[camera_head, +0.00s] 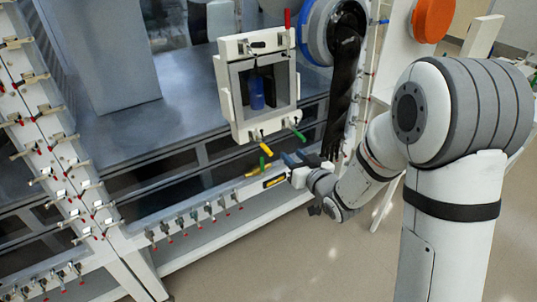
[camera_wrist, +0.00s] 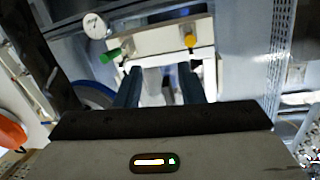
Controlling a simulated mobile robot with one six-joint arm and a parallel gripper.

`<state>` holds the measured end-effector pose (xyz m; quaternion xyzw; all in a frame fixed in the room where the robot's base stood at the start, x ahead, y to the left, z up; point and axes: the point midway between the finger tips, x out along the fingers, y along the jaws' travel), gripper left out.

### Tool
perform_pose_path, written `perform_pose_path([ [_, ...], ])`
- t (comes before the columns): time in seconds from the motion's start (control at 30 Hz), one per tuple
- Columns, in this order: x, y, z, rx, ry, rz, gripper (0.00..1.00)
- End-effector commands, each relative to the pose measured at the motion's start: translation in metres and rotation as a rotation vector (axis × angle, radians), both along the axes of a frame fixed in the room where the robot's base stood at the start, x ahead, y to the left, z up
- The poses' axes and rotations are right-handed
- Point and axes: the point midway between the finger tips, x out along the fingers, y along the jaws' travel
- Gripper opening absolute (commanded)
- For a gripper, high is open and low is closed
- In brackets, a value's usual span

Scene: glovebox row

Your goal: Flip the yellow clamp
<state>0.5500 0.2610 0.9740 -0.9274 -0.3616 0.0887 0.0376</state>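The yellow clamp (camera_head: 265,149) sits at the lower left of the white framed hatch (camera_head: 236,122), its yellow tip pointing down and outward. In the wrist view the yellow clamp (camera_wrist: 190,41) is at the upper right, beyond my right-hand finger. The green clamp (camera_head: 299,134) is at the hatch's lower right; it shows at the left in the wrist view (camera_wrist: 109,56). My gripper (camera_head: 296,157) is just below the hatch. In the wrist view its two blue fingers (camera_wrist: 160,80) stand apart with nothing gripped between them. The finger tips appear clear of both clamps.
A red-handled clamp (camera_head: 287,18) is on the hatch's top edge. A blue bottle (camera_head: 257,93) shows through the hatch window. A dark glove (camera_head: 342,90) hangs right of the hatch. A round gauge (camera_wrist: 95,26) is at the upper left. Open floor (camera_head: 280,260) lies below.

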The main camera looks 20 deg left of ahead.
Motion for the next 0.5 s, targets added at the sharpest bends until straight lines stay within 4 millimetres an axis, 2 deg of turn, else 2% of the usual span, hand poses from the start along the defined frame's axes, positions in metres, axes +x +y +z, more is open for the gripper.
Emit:
perform_pose_path([
  [0.03, -0.005, 0.012, -0.014, 0.036, -0.011, 0.037, 0.35],
  [0.27, -0.015, 0.035, -0.022, 0.138, -0.047, 0.115, 0.35],
  [0.5, 0.005, 0.062, -0.02, 0.142, -0.052, 0.12, 0.35],
])
